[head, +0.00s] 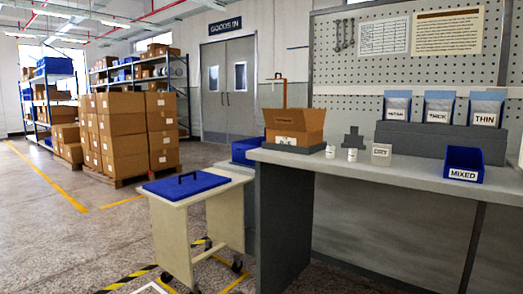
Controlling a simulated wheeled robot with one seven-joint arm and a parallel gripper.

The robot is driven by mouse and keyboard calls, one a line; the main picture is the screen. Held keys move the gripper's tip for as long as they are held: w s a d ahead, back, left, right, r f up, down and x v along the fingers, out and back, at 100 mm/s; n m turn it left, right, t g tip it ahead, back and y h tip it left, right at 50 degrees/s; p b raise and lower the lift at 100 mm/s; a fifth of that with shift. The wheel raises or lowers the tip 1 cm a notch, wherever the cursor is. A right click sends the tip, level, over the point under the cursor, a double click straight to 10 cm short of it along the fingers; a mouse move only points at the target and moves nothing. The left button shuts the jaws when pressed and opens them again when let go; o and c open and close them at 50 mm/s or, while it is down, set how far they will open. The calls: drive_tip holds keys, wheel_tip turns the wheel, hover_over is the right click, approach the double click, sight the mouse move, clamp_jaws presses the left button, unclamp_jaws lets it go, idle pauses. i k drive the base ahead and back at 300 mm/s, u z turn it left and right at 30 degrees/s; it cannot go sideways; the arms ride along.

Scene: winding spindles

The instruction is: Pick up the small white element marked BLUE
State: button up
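Two small white elements stand on the grey workbench (420,179). One is the left white element (330,151), and the other is the right white element (352,155), a little nearer the front edge. Both carry small marks, too small to read, so I cannot tell which is marked BLUE. They stand apart from each other, in front of a dark grey stepped block (353,139). My gripper is not in view.
A clear box labelled DRY (381,154) stands right of the elements, and a cardboard box (294,127) left of them. A blue MIXED bin (464,164) and a grey riser (440,139) with labelled pouches are further right. A wheeled cart (198,199) stands left of the bench.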

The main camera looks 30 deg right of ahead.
sight(352, 152)
drive_tip(key=z, duration=0.75)
drive_tip(key=i, duration=0.95)
drive_tip(key=z, duration=1)
